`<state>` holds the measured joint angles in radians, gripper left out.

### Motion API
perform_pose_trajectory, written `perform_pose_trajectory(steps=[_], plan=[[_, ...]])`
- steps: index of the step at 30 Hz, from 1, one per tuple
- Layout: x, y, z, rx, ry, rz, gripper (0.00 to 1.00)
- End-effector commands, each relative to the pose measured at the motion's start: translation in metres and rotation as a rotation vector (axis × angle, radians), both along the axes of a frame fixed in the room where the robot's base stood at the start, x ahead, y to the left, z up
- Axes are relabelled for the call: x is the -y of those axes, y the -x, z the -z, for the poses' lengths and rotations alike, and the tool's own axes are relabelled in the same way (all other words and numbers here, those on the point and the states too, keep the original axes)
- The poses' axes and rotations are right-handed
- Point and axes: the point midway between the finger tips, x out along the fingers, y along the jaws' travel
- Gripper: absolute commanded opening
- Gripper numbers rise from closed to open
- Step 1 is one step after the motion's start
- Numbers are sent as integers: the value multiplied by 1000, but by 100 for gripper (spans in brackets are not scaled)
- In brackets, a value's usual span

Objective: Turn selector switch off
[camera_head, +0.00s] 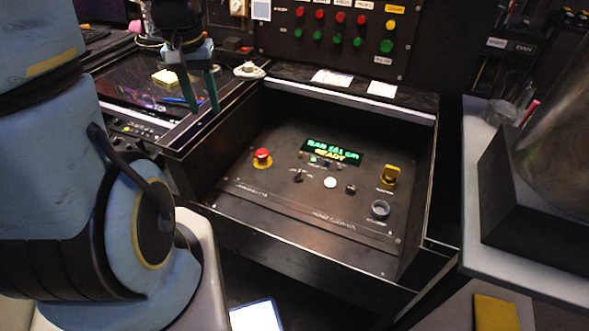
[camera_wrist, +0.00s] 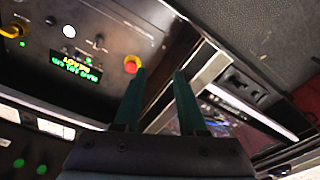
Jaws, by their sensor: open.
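A recessed black control panel (camera_head: 270,205) holds the switches. A yellow knob (camera_head: 389,175) stands at its right, with a label too small to read; it also shows at the upper left of the wrist view (camera_wrist: 11,31). Small black knobs sit lower, one left (camera_head: 298,176) and one right (camera_head: 350,188) of a white button (camera_head: 330,183). I cannot tell for sure which is the selector switch, nor its setting. My gripper (camera_head: 203,107) is open and empty, above the panel's left edge, apart from all controls. Its two dark green fingers also show in the wrist view (camera_wrist: 160,74).
A red mushroom button (camera_head: 262,156) on a yellow base is the panel control nearest my gripper. A lit display (camera_head: 333,149) reads READY. Raised walls enclose the panel. A back board (camera_head: 335,35) carries red, green and yellow buttons. A grey counter (camera_head: 480,190) stands right.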

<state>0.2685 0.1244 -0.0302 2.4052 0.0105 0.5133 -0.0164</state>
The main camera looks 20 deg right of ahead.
Motion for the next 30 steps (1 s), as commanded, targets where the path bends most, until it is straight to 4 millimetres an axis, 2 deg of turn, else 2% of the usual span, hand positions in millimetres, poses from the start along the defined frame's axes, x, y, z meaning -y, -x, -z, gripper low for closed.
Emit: perform_pose_trajectory(steps=[1,3,9,13,15,18,23,30], plan=[[25,-7,36,-10,-4,62,41],[56,-12,58,-25,-11,135,41],[142,-13,115,-61,-31,323,41],[181,-6,138,-76,-42,407,41],[195,-3,144,-82,-45,435,41],[204,0,148,-87,-49,456,41],[206,0,158,-90,-50,460,41],[205,1,201,-92,-52,459,41]])
